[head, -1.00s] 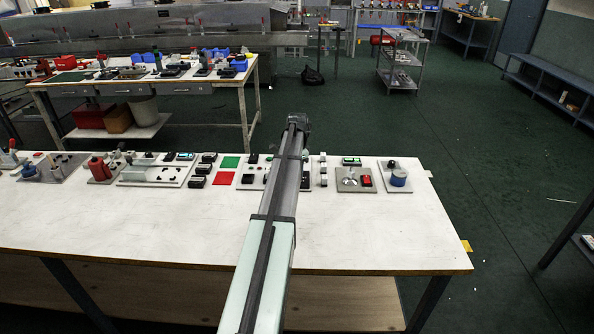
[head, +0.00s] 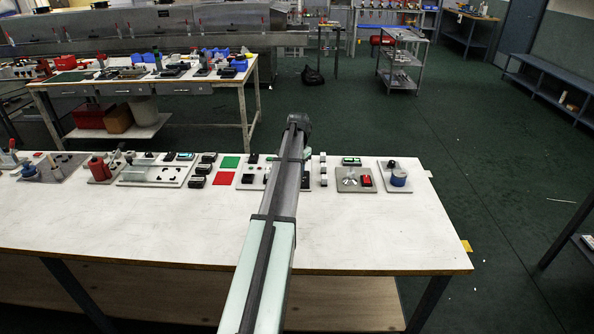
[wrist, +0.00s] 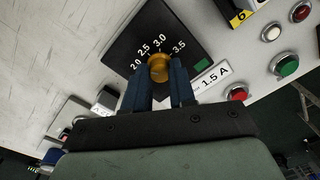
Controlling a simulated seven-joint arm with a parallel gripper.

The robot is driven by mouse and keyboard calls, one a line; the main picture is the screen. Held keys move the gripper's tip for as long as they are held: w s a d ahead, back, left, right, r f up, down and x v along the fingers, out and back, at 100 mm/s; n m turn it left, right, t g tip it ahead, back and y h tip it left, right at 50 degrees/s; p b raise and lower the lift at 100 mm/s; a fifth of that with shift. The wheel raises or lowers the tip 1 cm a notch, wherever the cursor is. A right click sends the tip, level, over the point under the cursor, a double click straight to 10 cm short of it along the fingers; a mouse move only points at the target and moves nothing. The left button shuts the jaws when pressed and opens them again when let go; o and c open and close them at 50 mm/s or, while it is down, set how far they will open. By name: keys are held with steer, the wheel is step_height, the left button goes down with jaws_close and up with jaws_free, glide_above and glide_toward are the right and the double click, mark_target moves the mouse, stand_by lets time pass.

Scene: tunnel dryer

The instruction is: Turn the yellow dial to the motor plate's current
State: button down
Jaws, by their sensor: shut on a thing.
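The yellow dial (wrist: 160,68) sits on a black scale plate (wrist: 125,42) in the wrist view. White numbers 2.0, 2.5, 3.0 and 3.5 show around its far side; the near part of the scale is hidden. My gripper (wrist: 165,78) is shut on the dial, with one blue finger on each side. The dial's pointer cannot be made out. A white label (wrist: 211,79) beside the right finger reads 1.5 A, its left end partly covered. In the head view my arm hides the dial and the fingers.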

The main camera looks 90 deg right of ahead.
steer(key=n, duration=1.2)
stand_by(0.6)
steer(key=c, duration=0.9)
jaws_free()
steer(key=shift+r, duration=0.15)
step_height(320, 180, up, 14)
steer(key=shift+s+d+f, duration=0.1)
steer(key=shift+f, duration=0.1)
